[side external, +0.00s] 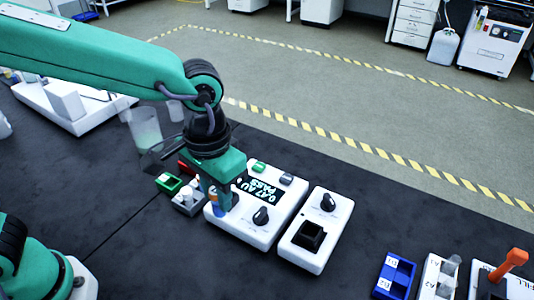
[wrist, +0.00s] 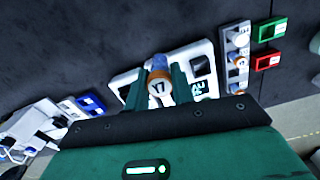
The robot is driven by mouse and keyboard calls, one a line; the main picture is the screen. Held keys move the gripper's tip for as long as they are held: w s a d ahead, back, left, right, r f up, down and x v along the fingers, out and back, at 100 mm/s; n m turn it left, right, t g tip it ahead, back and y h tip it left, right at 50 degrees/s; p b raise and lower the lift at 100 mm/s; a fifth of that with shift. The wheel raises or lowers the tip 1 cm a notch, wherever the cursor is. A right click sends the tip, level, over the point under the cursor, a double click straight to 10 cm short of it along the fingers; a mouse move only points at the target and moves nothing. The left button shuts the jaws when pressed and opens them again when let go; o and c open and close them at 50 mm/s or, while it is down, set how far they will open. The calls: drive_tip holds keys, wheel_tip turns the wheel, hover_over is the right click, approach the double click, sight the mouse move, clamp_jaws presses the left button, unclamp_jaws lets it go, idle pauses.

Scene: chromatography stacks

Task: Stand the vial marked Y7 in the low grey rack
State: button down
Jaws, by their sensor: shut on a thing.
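My gripper (wrist: 159,80) is shut on the vial marked Y7 (wrist: 158,88), which has a white top, an orange band and a blue lower part. In the side view my gripper (side external: 218,203) points down at the left part of a white instrument (side external: 258,238), with the vial (side external: 215,199) between its fingers. I cannot tell whether the vial's foot is in the instrument or above it. A low pale grey rack (side external: 186,206) stands left of the instrument, partly hidden by my gripper. In the wrist view this rack (wrist: 230,75) holds white-topped vials.
Green (side external: 167,183) and red (wrist: 267,62) blocks lie beside the grey rack. A blue rack (side external: 393,273) and a pale rack (side external: 434,284) stand at front right.

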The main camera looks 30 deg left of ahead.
drive_tip(key=w+a+f+n, duration=0.2)
drive_tip(key=w+a+f, duration=0.2)
drive_tip(key=w+a, duration=0.4)
drive_tip(key=w+a+f+n, duration=0.2)
drive_tip(key=w+a+f, duration=0.2)
drive_tip(key=w+a, duration=0.4)
drive_tip(key=shift+w+a, duration=0.25)
drive_tip(key=shift+w, duration=0.35)
drive_tip(key=shift+f, duration=0.2)
drive_tip(key=shift+f, duration=2)
drive_tip(key=shift+f, duration=1.45)
drive_tip(key=c, duration=1.1)
unclamp_jaws()
